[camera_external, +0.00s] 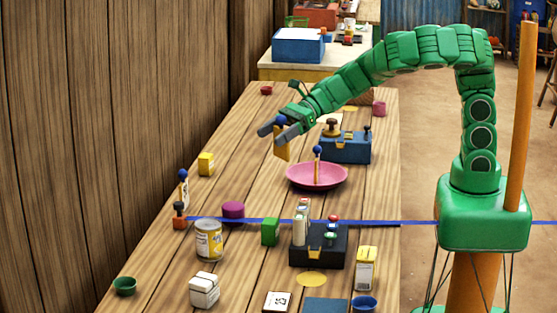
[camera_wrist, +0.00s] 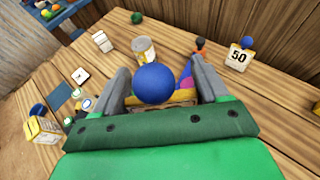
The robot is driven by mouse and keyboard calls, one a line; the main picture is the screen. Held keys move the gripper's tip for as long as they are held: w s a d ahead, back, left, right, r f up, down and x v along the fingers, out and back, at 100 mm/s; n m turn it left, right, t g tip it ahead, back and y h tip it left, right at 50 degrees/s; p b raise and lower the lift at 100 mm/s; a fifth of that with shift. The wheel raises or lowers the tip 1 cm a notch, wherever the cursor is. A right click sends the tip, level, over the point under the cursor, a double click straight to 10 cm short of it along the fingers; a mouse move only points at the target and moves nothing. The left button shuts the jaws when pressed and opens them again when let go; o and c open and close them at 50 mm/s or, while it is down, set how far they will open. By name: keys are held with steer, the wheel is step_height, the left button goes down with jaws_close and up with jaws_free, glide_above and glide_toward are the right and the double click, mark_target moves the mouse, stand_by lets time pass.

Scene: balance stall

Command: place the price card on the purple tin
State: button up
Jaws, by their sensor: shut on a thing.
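My gripper (camera_external: 277,132) is shut on a tan price card (camera_external: 282,152) with a blue ball on top, held upright above the table. In the wrist view the blue ball (camera_wrist: 153,83) sits between the two grey fingers (camera_wrist: 160,88) and hides most of the card. The purple tin (camera_external: 233,210) is low and round and stands on the table, nearer the camera and left of my gripper. Its top looks bare. In the wrist view, a purple patch beside the ball may be the tin, but I cannot be sure.
A pink dish (camera_external: 300,181) with another blue-topped piece stands close below right of my gripper. A second card marked 50 (camera_wrist: 238,58) stands at the table's left edge.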

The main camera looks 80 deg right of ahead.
steer(key=shift+s+a, duration=0.2)
steer(key=shift+a, duration=0.1)
steer(key=shift+w+a+f, duration=0.6)
steer(key=shift+w+f, duration=1.55)
steer(key=shift+w, duration=0.05)
steer(key=shift+w+a+f, duration=0.65)
steer(key=shift+w+f, duration=1.5)
steer(key=shift+w, duration=0.05)
steer(key=shift+w+a+f, duration=0.6)
steer(key=shift+w+f, duration=1.55)
steer(key=shift+w, duration=0.05)
steer(key=o, duration=1)
steer(key=shift+f, duration=0.1)
